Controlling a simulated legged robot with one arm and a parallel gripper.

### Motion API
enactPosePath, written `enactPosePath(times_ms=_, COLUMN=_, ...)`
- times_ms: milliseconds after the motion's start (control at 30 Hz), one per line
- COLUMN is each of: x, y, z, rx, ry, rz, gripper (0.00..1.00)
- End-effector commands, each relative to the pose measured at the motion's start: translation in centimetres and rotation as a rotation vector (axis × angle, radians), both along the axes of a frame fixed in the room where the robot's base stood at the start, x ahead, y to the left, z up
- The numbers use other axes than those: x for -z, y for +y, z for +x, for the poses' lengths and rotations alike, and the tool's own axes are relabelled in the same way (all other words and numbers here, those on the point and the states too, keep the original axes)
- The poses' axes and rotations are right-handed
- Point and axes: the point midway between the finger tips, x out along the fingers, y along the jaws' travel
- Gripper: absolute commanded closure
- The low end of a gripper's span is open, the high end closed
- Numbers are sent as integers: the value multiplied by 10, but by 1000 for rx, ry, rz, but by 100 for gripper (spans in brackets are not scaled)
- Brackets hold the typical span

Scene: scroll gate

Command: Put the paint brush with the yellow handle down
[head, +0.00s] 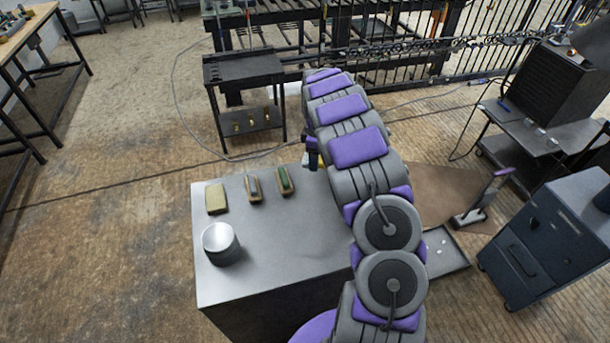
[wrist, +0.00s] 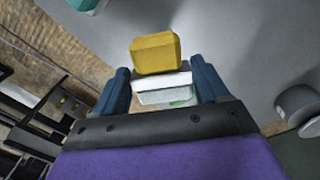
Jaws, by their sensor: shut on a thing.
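The paint brush (wrist: 155,53) shows in the wrist view as a blocky yellow handle with a white part below it. My gripper (wrist: 160,78) has its two blue fingers on either side of the brush and is shut on it. The grey table top (wrist: 230,35) lies beyond the brush; I cannot tell whether they touch. In the head view my gripper (head: 313,158) is at the far right edge of the metal table (head: 290,240), mostly hidden by my arm. Only a small yellow spot of the brush shows there.
On the table stand a yellowish block (head: 216,198), two brush-like items, one grey-topped (head: 254,188) and one green-topped (head: 285,181), and a metal can (head: 220,244). The middle of the table is clear. A dark blue cabinet (head: 555,240) stands at right. A black stand (head: 243,70) is behind.

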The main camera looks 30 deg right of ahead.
Motion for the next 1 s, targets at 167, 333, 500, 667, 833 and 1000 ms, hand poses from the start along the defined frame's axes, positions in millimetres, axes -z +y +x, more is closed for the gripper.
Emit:
enactPosePath(times_ms=167, x=4, y=-11, z=-1, rx=-7, ry=-3, rz=8, gripper=55)
enactPosePath(times_ms=333, x=5, y=-14, z=-1, rx=-6, ry=-1, rz=13, gripper=55)
enactPosePath(times_ms=500, x=4, y=-8, z=-1, rx=-5, ry=-2, rz=6, gripper=55)
enactPosePath(times_ms=667, x=17, y=-4, z=-1, rx=-5, ry=2, rz=3, gripper=55)
enactPosePath(times_ms=833, x=47, y=-7, z=-2, rx=-5, ry=4, rz=9, gripper=55)
enactPosePath(times_ms=1000, x=61, y=-11, z=-1, rx=-4, ry=0, rz=9, gripper=55)
